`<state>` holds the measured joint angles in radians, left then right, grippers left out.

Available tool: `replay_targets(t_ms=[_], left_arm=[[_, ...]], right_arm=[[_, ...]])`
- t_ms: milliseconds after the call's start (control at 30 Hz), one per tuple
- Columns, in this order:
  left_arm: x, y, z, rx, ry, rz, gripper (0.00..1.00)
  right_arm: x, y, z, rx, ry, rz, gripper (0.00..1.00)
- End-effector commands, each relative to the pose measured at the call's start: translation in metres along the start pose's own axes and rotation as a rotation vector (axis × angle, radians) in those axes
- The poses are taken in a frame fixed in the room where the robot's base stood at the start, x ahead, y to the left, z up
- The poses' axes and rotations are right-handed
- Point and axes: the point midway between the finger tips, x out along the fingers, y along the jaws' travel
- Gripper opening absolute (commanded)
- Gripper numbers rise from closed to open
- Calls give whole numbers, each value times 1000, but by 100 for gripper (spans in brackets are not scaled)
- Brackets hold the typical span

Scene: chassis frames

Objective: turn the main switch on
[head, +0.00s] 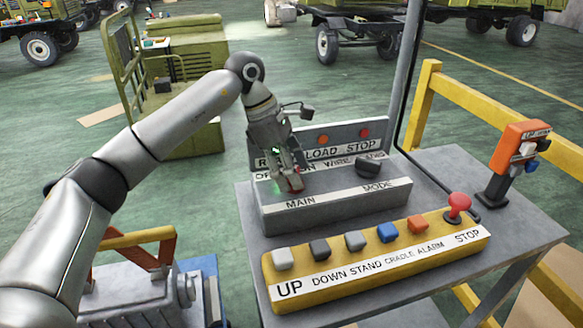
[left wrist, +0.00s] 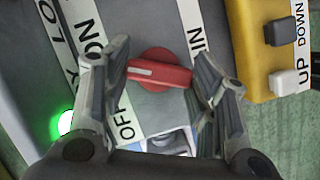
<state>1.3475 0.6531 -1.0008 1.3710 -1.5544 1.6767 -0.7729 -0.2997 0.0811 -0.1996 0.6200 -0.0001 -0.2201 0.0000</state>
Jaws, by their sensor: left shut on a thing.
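The main switch is a red rotary knob (head: 296,184) above the word MAIN on the grey upper panel (head: 335,205). In the left wrist view the knob (left wrist: 160,70) lies between the two fingers, its pale mark pointing left towards the ON/OFF strip. A finger hides part of that strip, so I cannot tell exactly which word the mark points at. My left gripper (head: 288,178) is shut on the knob from above; its fingers also show in the left wrist view (left wrist: 166,75). My right gripper is not in view.
A black MODE knob (head: 370,167) stands right of the main switch. A yellow button box (head: 380,265) with a red STOP button (head: 458,205) lies in front. A green light (left wrist: 65,122) glows left of the switch. An orange control post (head: 519,145) stands at the right.

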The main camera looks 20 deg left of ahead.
Motion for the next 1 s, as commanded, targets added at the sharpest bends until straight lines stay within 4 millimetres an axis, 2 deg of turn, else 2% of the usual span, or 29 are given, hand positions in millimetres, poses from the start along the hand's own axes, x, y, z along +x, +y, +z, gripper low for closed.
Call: replay_targets(t_ms=[433,1000], left_arm=[[-1,2,1,246,1,-99,30],[-1,2,1,300,1,-118,30]], right_arm=[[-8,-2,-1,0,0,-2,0],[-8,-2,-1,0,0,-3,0]])
